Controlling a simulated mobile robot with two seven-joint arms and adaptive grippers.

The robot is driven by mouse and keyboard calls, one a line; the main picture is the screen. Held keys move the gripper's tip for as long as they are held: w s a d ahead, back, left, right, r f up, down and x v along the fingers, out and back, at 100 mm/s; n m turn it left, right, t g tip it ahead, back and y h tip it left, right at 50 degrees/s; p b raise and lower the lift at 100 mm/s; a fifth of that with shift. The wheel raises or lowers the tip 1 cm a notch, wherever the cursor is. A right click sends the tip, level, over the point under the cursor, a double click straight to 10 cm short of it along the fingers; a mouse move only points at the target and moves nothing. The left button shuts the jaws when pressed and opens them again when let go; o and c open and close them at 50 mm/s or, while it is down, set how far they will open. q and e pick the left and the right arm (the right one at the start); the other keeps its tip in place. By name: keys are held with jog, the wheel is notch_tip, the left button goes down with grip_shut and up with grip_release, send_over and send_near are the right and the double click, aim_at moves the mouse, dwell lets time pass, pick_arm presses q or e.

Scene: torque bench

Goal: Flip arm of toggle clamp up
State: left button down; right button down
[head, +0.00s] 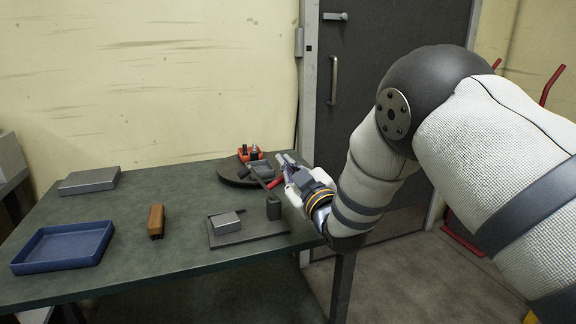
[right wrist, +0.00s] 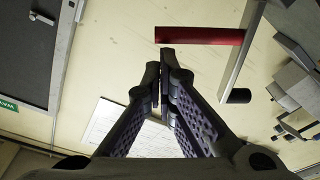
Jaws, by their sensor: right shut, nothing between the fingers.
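The toggle clamp stands on a dark base plate (head: 262,229) near the right end of the bench, with an upright dark post (head: 273,208). In the right wrist view the red handle (right wrist: 200,35) lies just beyond the shut fingertips (right wrist: 162,52), seemingly with a small gap. The clamp's metal arm (right wrist: 243,55) runs from the handle's end to a black tip (right wrist: 238,96). My right gripper holds nothing. My left gripper is out of view. The gripper and wrist partly hide the clamp's far side.
A grey block (head: 226,222) sits on the base plate. Behind are a dark round tray (head: 232,177) and an orange holder (head: 251,155). A brown block (head: 156,220), blue tray (head: 62,264) and grey box (head: 89,180) lie left. Bench between them is clear.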

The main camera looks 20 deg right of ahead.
jog(key=d+m, duration=0.1)
jog(key=d+f+m, duration=0.1)
jog(key=m, duration=0.1)
jog(key=shift+h+p, duration=0.3)
